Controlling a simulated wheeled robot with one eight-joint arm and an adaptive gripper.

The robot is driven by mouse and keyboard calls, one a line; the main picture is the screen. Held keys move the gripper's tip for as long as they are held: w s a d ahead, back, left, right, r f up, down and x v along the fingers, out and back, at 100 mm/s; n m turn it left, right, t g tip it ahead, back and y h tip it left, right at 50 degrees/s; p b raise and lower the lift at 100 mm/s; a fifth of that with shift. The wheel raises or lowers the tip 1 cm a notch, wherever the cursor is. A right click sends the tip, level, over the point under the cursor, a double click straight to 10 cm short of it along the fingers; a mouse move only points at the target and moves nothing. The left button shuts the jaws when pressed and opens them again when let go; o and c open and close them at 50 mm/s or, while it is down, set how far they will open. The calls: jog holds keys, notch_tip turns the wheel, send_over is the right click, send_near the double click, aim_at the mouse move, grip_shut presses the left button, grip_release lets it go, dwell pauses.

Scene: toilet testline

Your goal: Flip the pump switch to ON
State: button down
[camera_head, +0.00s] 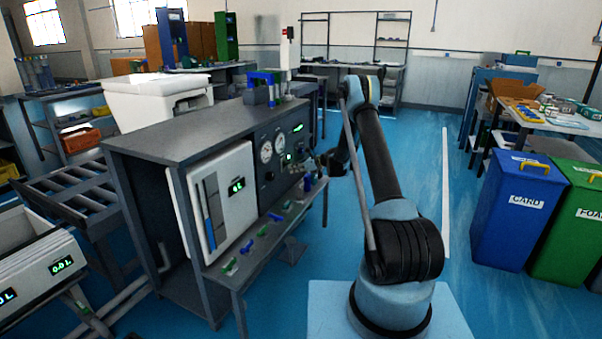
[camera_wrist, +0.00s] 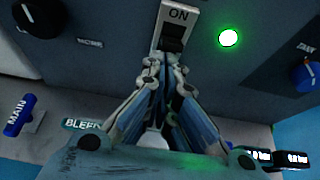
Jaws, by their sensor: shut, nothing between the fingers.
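The pump switch (camera_wrist: 172,38) is a black rocker on a pale plate marked ON at its top end, in the wrist view at top centre. My gripper (camera_wrist: 165,68) is shut and empty, with its fingertips at the lower end of the switch. The fingertips overlap the lower part of the plate, and I cannot tell whether they touch the rocker. A green lamp (camera_wrist: 228,38) glows right of the switch. In the head view my gripper (camera_head: 312,160) is at the front of the dark control panel (camera_head: 268,178), and the switch is too small to make out.
A black knob (camera_wrist: 30,12) is left of the switch and a blue knob (camera_wrist: 306,74) is to the right. A blue valve handle (camera_wrist: 20,115) and a BLEED label (camera_wrist: 84,124) lie below. A shelf (camera_head: 262,240) with several small handles juts out below the panel.

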jog(key=s+d+r, duration=0.2)
jog(key=d+r, duration=0.4)
jog(key=r, duration=0.1)
jog(key=s+d+r, duration=0.3)
jog(key=d+r, duration=0.3)
jog(key=r, duration=0.1)
jog(key=shift+r, duration=0.25)
jog(key=shift+s+d, duration=0.1)
